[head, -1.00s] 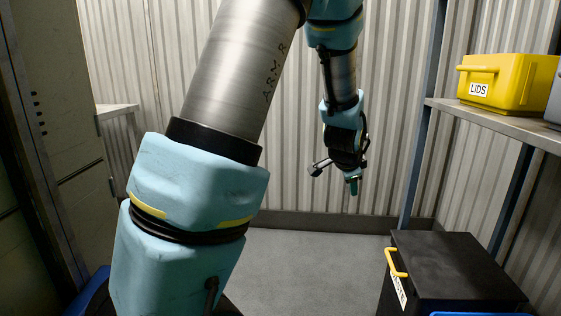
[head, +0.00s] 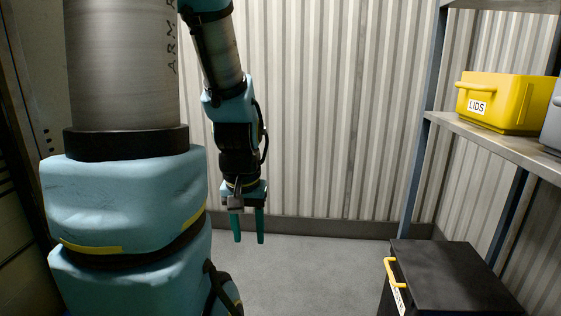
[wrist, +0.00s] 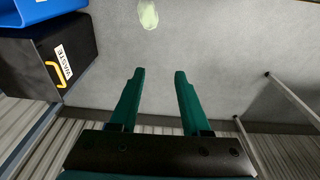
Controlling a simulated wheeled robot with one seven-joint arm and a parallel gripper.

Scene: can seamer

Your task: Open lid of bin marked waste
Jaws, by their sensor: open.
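The black waste bin (head: 450,275) stands on the floor at the lower right of the head view, with its flat black lid shut. A yellow handle (head: 391,271) is on its left side, above a white label seen edge-on. In the wrist view the bin (wrist: 38,66) is at the upper left, and its label reads WASTE (wrist: 63,61). The yellow handle also shows there (wrist: 54,74). My gripper (head: 248,240) hangs pointing down, left of the bin and well apart from it. Its two green fingers are open and empty, also in the wrist view (wrist: 158,75).
A yellow LIDS bin (head: 505,104) sits on a shelf (head: 500,147) above the waste bin. A shelf post (head: 413,175) rises just behind the bin. A blue object (wrist: 40,12) overlaps the bin in the wrist view. A pale greenish patch (wrist: 148,15) lies on the otherwise clear floor.

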